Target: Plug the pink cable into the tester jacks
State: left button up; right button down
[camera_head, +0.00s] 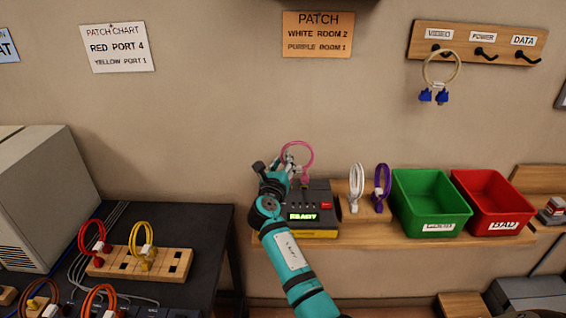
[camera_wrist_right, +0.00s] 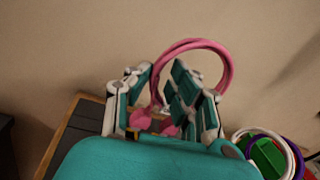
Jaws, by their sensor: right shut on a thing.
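The pink cable (camera_head: 312,154) is a coiled loop above the left part of the dark tester (camera_head: 322,196), which has a green READY display and a red button. My right gripper (camera_head: 291,165) is shut on the cable. The wrist view shows the pink loop (camera_wrist_right: 226,65) rising between the fingers (camera_wrist_right: 166,92), with pink plug ends (camera_wrist_right: 169,128) below. My left gripper is not in view.
White (camera_head: 355,188) and purple (camera_head: 381,186) cables stand right of the tester. Green (camera_head: 430,204) and red (camera_head: 492,204) bins stand beyond. A wooden port block (camera_head: 178,262) with red and yellow cables is at left. A blue-ended cable (camera_head: 458,72) hangs on the wall rack.

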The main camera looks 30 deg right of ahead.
jog(key=shift+f, duration=1)
dwell(1.8)
jog(key=shift+c, duration=2.3)
grip_release()
jog(key=shift+p+v, duration=0.8)
jog(key=shift+v, duration=0.6)
jog(key=shift+p+v, duration=1.15)
jog(key=shift+v, duration=1.25)
